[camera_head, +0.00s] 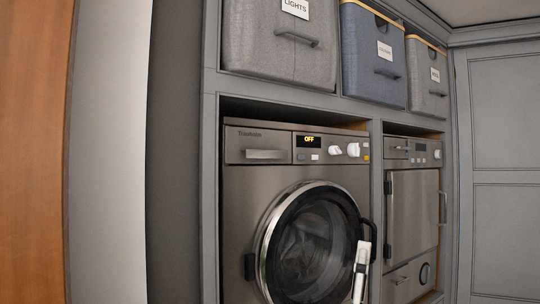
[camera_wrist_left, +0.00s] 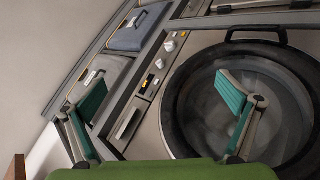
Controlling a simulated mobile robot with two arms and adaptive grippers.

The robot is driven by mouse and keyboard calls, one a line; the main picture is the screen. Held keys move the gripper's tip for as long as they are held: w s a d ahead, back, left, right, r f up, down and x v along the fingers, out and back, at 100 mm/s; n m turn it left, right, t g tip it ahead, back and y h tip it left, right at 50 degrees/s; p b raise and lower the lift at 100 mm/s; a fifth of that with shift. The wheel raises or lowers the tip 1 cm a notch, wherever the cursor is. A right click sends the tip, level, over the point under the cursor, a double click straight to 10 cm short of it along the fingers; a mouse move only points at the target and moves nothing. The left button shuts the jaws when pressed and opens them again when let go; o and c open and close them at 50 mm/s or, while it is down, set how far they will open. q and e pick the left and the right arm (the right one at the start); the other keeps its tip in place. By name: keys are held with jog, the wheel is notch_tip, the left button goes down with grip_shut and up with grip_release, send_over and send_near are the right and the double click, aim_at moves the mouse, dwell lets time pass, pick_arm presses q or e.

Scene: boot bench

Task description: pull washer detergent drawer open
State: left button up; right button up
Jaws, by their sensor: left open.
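The washer (camera_head: 240,185) is a steel front-loader with a round glass door, which looks shut. Its detergent drawer (camera_head: 258,146) is at the upper left of the front, left of the lit OFF display. The drawer looks flush with the panel and has a wide bar handle (camera_head: 265,154). In the left wrist view the washer is turned on its side, and the handle (camera_wrist_left: 128,122) shows as a pale bar. My left gripper (camera_wrist_left: 163,90) is open and empty, with green finger pads wide apart. The handle appears between the fingers, apart from both. The head view shows neither gripper clearly.
A black door handle (camera_head: 372,238) stands out at the door's right. A pale upright piece (camera_head: 361,262) hangs there; I cannot tell what it is. A second appliance (camera_head: 412,205) is at right. Fabric bins (camera_head: 278,50) fill the shelf above. A grey wall is at left.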

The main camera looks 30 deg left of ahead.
pick_arm(q)
jog(key=s+a+r+n+g+y, duration=0.2)
jog(key=a+r+n+g+y, duration=0.4)
jog(key=r+n+y, duration=0.75)
jog(key=n+g+y, duration=0.4)
jog(key=n+g, duration=0.7)
jog(key=n, duration=0.7)
send_near(268, 155)
jog(key=p+x, duration=0.5)
jog(key=x, duration=0.3)
jog(key=shift+w+a+r, duration=0.1)
jog(key=shift+a+r, duration=0.15)
jog(key=shift+r, duration=0.05)
jog(key=shift+p+x, duration=0.45)
jog(key=shift+x, duration=0.35)
jog(key=shift+f+y, duration=0.1)
jog(key=shift+y, duration=0.15)
jog(key=c, duration=1.4)
jog(key=shift+a, duration=0.1)
